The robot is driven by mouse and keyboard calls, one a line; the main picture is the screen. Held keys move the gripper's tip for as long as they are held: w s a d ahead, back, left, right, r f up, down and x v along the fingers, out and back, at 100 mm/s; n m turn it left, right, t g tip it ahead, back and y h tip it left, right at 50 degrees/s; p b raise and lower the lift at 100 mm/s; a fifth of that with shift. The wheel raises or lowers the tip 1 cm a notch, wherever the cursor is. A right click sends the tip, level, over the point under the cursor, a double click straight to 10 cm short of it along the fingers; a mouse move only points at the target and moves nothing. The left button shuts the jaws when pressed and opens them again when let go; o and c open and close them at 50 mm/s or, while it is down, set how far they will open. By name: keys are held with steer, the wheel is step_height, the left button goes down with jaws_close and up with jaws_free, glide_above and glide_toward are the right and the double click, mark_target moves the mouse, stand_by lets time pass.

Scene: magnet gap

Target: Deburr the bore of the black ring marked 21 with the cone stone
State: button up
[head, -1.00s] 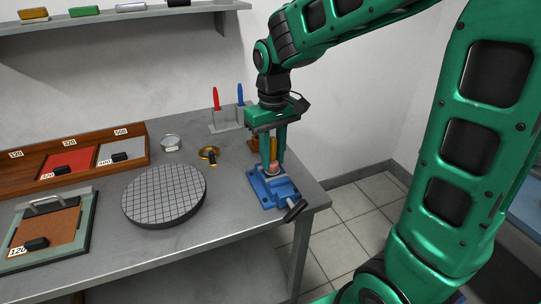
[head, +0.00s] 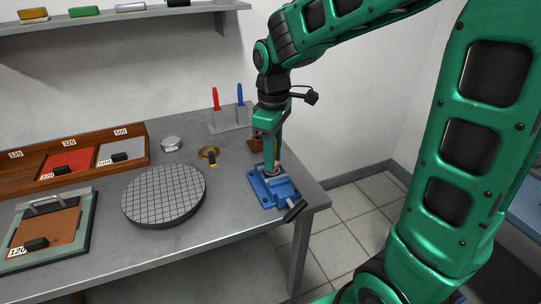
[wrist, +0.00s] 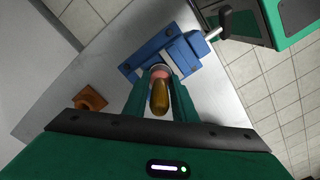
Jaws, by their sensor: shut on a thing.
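My gripper (head: 271,160) is upright over the blue vise (head: 283,190) at the table's right front corner. In the wrist view its two fingers (wrist: 160,82) are shut on the cone stone, which has a brown-yellow handle (wrist: 160,98) and a pink stone end (wrist: 159,72). The pink end points down at the vise jaws (wrist: 166,55). A pale round rim shows around the pink end at the jaws. I cannot tell how deep the stone sits, and no black ring or mark 21 can be made out there.
A brown wooden block (head: 256,143) stands just behind the vise. A brass round piece (head: 209,153), a small tin (head: 171,144) and a round gridded plate (head: 164,195) lie to the left. A holder with red and blue handled tools (head: 228,118) stands at the back.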

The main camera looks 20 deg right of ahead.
steer(key=m, duration=0.6)
steer(key=shift+m, duration=0.4)
steer(key=n, duration=0.6)
steer(key=shift+n, duration=0.4)
steer(key=m, duration=0.6)
steer(key=shift+m, duration=0.4)
steer(key=shift+n, duration=1.7)
